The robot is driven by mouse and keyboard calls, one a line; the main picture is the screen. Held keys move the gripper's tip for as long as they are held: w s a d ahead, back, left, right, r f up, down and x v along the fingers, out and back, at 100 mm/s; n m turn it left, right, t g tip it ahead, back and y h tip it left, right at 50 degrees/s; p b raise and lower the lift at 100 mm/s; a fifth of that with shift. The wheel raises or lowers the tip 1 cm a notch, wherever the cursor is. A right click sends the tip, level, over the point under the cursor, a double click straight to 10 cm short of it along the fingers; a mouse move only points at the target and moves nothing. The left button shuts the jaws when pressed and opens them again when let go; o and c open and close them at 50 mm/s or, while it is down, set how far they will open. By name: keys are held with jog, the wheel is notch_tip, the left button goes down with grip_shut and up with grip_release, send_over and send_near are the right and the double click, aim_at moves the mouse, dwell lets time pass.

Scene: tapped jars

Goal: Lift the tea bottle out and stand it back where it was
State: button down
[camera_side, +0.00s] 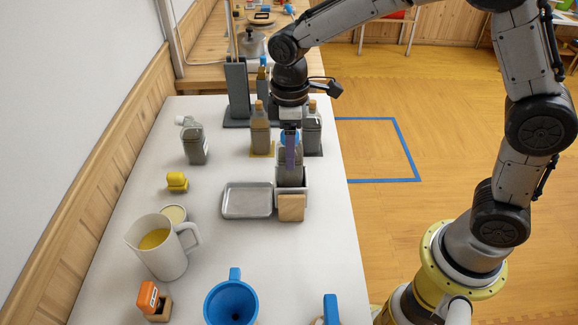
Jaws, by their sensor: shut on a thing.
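My gripper (291,140) points straight down over the right part of the white table. It is shut on a grey, see-through bottle (289,172), which I take for the tea bottle. The bottle is upright, and its top is partly hidden by the fingers. Its lower part is inside or just behind a pale holder (305,193) with a wooden block (291,208) at its front. I cannot tell whether its base rests on the holder's floor.
Close behind stand a tan-capped bottle (260,131) on a yellow mat and another bottle (313,132). A metal tray (247,201) lies left of the holder.

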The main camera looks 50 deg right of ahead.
jog(key=shift+r, duration=2.55)
jog(key=shift+r, duration=0.35)
notch_tip(320, 180, up, 4)
jog(key=shift+w+r, duration=0.1)
jog(key=s+a+n, duration=0.5)
jog(key=s+a, duration=0.4)
jog(key=s, duration=0.4)
notch_tip(320, 180, down, 10)
jog(key=shift+w, duration=0.3)
jog(key=shift+f, duration=2.9)
